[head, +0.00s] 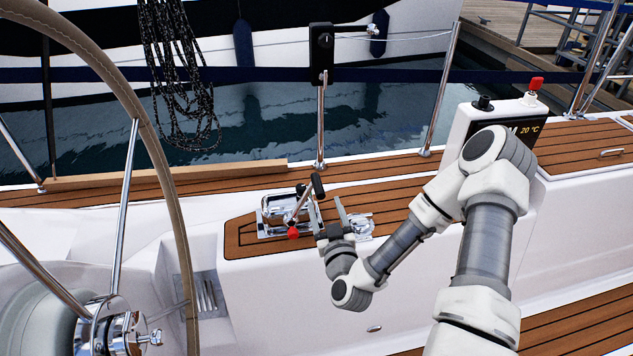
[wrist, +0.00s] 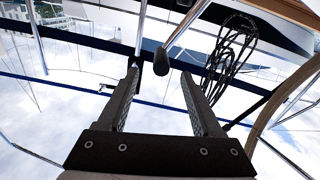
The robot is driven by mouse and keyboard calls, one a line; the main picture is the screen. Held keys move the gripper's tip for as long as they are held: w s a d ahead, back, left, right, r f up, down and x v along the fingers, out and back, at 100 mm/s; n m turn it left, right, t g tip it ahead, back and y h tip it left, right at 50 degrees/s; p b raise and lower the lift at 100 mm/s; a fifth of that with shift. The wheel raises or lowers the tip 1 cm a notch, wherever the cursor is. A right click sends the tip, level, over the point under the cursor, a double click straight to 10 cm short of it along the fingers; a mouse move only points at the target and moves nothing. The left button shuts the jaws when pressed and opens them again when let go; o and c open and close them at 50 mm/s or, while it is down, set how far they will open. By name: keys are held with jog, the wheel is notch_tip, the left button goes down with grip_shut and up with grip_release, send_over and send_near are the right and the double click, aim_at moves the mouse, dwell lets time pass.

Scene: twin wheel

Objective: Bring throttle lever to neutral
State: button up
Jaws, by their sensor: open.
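The throttle lever (head: 303,202) is a chrome shaft with a black grip (head: 318,186) on its end. In the head view it leans up and to the right from a chrome mount with a red knob (head: 293,233). My gripper (head: 327,205) is just right of the lever, fingers pointing up, open. In the wrist view a black-ended chrome rod, which looks like the lever (wrist: 162,63), shows between and just beyond the open fingertips (wrist: 163,78). I cannot tell whether a finger touches it. The lever's base does not show clearly in the wrist view.
The mount stands on a teak-topped ledge (head: 245,238). A large steering wheel (head: 175,165) is at the left. A chrome fitting (head: 362,224) sits close right of the gripper. A display pod (head: 500,112) stands farther right. Coiled rope (head: 172,70) hangs behind.

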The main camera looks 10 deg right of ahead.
aim_at(318, 180)
jog(key=w+b, duration=0.1)
jog(key=w, duration=1)
jog(key=shift+b, duration=0.35)
grip_shut()
jog(key=shift+d, duration=0.15)
dwell(0.6)
